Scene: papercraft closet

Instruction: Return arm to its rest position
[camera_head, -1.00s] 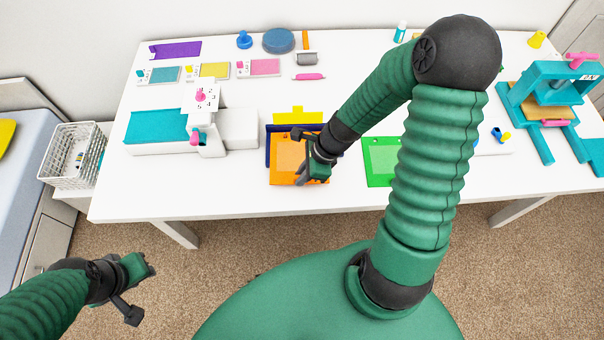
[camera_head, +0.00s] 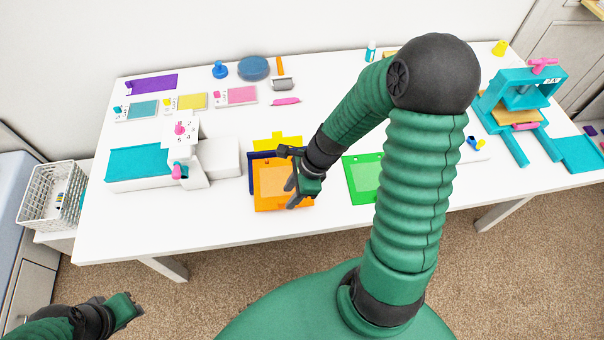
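My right arm reaches over the white table (camera_head: 330,225). Its gripper (camera_head: 289,176) hangs over the orange frame (camera_head: 268,206), near that frame's right side. The fingers look spread apart with nothing between them. I cannot tell whether they touch the frame. My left gripper (camera_head: 130,311) is low at the bottom left, in front of the table and above the carpet. It is partly cut off by the picture's lower edge, and I see nothing held in it.
A green frame (camera_head: 352,187) lies right of the orange one. A white and teal machine (camera_head: 140,163) stands left, a teal press (camera_head: 520,95) right. Colored pads, a blue disc (camera_head: 253,68) and a roller lie behind. A white basket (camera_head: 38,203) stands at the left.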

